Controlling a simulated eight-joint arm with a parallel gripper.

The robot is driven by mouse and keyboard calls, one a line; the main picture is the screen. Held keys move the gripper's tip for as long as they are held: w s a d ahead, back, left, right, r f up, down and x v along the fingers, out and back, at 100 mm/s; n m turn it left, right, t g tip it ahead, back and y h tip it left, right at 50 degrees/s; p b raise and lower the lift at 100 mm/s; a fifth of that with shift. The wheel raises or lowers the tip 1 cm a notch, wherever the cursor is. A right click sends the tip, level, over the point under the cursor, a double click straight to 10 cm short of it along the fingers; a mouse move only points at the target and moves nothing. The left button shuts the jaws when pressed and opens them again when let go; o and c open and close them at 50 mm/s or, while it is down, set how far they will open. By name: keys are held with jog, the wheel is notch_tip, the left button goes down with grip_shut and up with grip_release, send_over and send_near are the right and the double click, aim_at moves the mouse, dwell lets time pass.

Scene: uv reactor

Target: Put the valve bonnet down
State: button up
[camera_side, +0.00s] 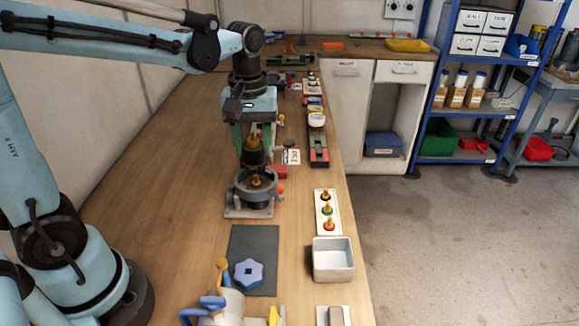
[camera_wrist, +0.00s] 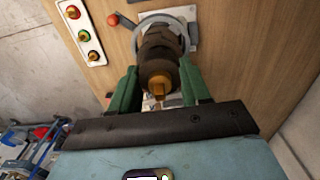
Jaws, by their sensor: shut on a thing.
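The valve bonnet (camera_wrist: 161,60) is a dark stepped round piece with a brass stem end. My gripper (camera_wrist: 158,90), with green fingers, is shut on it in the wrist view. In the side view, my gripper (camera_side: 254,138) points down and holds the bonnet (camera_side: 253,157) upright above a grey round fixture (camera_side: 241,198). A brass piece (camera_side: 256,182) shows inside the fixture's ring. The bonnet appears apart from the ring, but the exact gap is hard to tell. In the wrist view the ring (camera_wrist: 186,17) lies beyond the bonnet, partly hidden by it.
A dark mat (camera_side: 240,243) with a blue lobed handwheel (camera_side: 248,273) lies in front of the fixture. A white plate with several coloured knobs (camera_side: 328,210) and an empty-looking pale bin (camera_side: 333,262) stand along the right edge. The bench left of the fixture is clear.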

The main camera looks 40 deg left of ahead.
jog(key=shift+s+d+f+n, duration=0.1)
jog(key=shift+s+d+n, duration=0.4)
jog(key=shift+n, duration=0.4)
jog(key=s+d+f+n, duration=0.3)
jog(key=s+d+n, duration=0.3)
jog(key=n, duration=1)
jog(key=shift+s+d+f, duration=0.1)
jog(key=shift+f, duration=2.1)
jog(key=shift+s+d+f, duration=0.1)
jog(key=shift+f, duration=2.05)
jog(key=shift+f, duration=0.2)
jog(key=o, duration=1)
jog(key=shift+r, duration=0.1)
